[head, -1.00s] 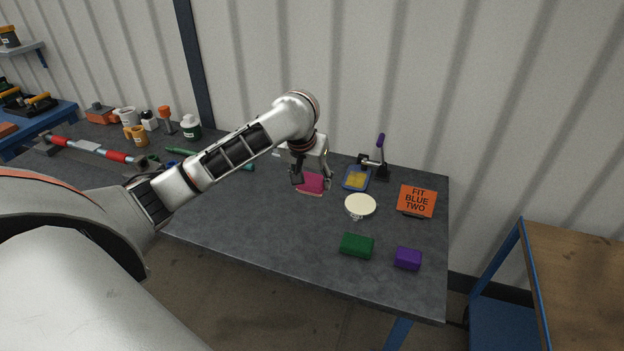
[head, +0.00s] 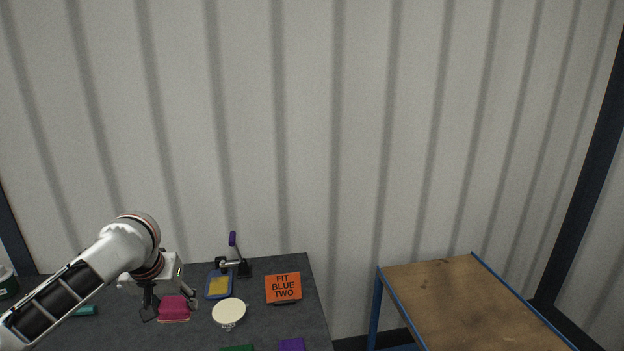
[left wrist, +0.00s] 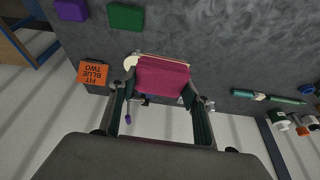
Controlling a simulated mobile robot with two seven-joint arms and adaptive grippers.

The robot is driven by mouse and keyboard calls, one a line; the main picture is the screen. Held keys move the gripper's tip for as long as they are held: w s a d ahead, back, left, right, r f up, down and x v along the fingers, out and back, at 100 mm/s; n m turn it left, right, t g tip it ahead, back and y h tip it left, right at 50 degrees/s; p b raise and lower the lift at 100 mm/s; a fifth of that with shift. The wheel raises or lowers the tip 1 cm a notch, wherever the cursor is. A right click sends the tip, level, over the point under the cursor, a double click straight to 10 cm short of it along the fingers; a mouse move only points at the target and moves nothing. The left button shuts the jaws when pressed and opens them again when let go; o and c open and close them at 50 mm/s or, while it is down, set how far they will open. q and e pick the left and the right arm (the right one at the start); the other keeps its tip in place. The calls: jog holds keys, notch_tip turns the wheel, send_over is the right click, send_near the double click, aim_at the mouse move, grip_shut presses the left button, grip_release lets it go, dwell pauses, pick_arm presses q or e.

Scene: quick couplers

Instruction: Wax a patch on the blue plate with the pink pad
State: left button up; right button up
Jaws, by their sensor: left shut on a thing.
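My left gripper (head: 170,304) is shut on the pink pad (head: 174,308), with one finger on each side of it. The pad also fills the space between the fingers in the left wrist view (left wrist: 162,74). It has a pale layer along its lower edge. The blue plate (head: 217,297) lies to the right of the pad, apart from it, with a yellow patch (head: 220,286) on its top. A clamp with a purple handle (head: 233,239) stands at the plate's back right. The plate is mostly hidden in the left wrist view. My right gripper is not in view.
A cream round disc (head: 229,312) stands in front of the plate. An orange sign reading "FIT BLUE TWO" (head: 283,288) is to its right. Green (left wrist: 126,17) and purple (left wrist: 71,10) blocks lie nearer the front. A wooden-topped table (head: 460,300) stands apart at right.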

aim_at(187, 307)
pick_arm(q)
jog(key=shift+m, duration=0.6)
jog(key=s+d, duration=0.1)
jog(key=s+d+r, duration=0.1)
jog(key=d, duration=0.1)
jog(key=s+d+r, duration=0.1)
jog(key=d, duration=0.1)
jog(key=shift+s+r, duration=0.1)
jog(key=shift+r, duration=0.1)
jog(key=s+d+m, duration=0.1)
jog(key=s+d, duration=0.3)
jog(key=s, duration=0.5)
jog(key=shift+d+f+h, duration=0.25)
jog(key=shift+h, duration=0.15)
jog(key=shift+s, duration=0.1)
